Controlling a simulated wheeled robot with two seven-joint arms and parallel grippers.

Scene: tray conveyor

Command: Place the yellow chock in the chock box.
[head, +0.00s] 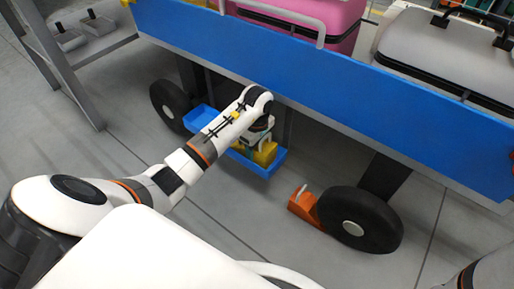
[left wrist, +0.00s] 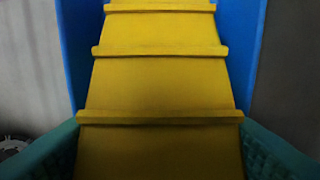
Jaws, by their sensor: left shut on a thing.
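The yellow chock (head: 266,154) is in my left gripper (head: 258,143), at the blue chock box (head: 265,172) under the cart. In the left wrist view the chock's ridged yellow face (left wrist: 158,85) fills the middle, with teal finger pads (left wrist: 160,150) on both sides of its near end. Blue box walls (left wrist: 245,45) flank the chock there, so it lies between them. I cannot tell whether it touches the box floor. My left forearm hides the middle of the box in the head view. My right gripper is out of view.
An orange chock (head: 303,206) sits against the front right wheel (head: 360,220). Another wheel (head: 170,106) stands left of the box. The cart's blue side (head: 300,60) hangs above, carrying a pink case (head: 310,15) and a grey case (head: 440,55). The grey floor in front is clear.

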